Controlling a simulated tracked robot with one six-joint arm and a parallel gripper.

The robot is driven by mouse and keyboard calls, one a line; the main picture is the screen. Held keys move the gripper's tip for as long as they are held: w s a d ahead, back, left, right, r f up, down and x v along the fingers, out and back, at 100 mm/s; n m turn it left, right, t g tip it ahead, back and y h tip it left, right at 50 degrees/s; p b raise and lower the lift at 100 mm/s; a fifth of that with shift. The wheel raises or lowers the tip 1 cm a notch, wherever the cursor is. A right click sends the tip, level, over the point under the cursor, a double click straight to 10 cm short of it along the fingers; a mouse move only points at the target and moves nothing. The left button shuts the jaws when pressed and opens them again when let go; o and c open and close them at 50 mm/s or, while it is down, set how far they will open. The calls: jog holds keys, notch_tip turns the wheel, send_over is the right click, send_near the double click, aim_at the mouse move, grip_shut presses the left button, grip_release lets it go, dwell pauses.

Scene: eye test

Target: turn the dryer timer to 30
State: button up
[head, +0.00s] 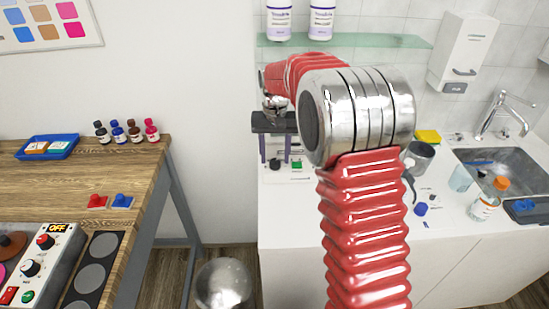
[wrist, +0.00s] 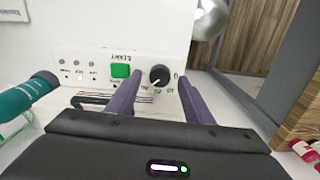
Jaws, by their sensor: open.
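The dryer timer is a round black knob (wrist: 160,75) on a white panel (wrist: 100,50), seen upside down in the wrist view. Its white pointer mark slants down and left there, towards small printed numbers too blurred to read surely. My gripper (wrist: 160,80) is open, with one purple finger on each side of the knob; I cannot tell whether either touches it. A green button (wrist: 121,71) sits left of the knob. In the head view my gripper (head: 274,150) is over the panel (head: 291,176), and the knob is not clear.
A teal cylinder (wrist: 25,98) lies close at the left in the wrist view. In the head view, a glass shelf (head: 370,41) is above, a kettle-like jug (head: 418,158) and sink (head: 505,165) are right, and a wooden bench (head: 70,185) is left.

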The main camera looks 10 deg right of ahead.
notch_tip(320, 180, up, 12)
jog(key=shift+r, duration=0.15)
dwell(0.3)
jog(key=shift+w, duration=0.15)
jog(key=n, duration=0.1)
send_over(277, 173)
notch_tip(277, 173, down, 4)
jog(key=s+r+n+t, duration=0.1)
jog(key=s+t, duration=0.1)
jog(key=s, duration=1.3)
jog(key=s+a+r+t, duration=0.1)
jog(key=s+r+t, duration=0.1)
jog(key=s, duration=1.3)
jog(key=shift+s+r+n+t, duration=0.2)
jog(key=shift+r+n+t, duration=0.15)
jog(key=shift+t, duration=0.45)
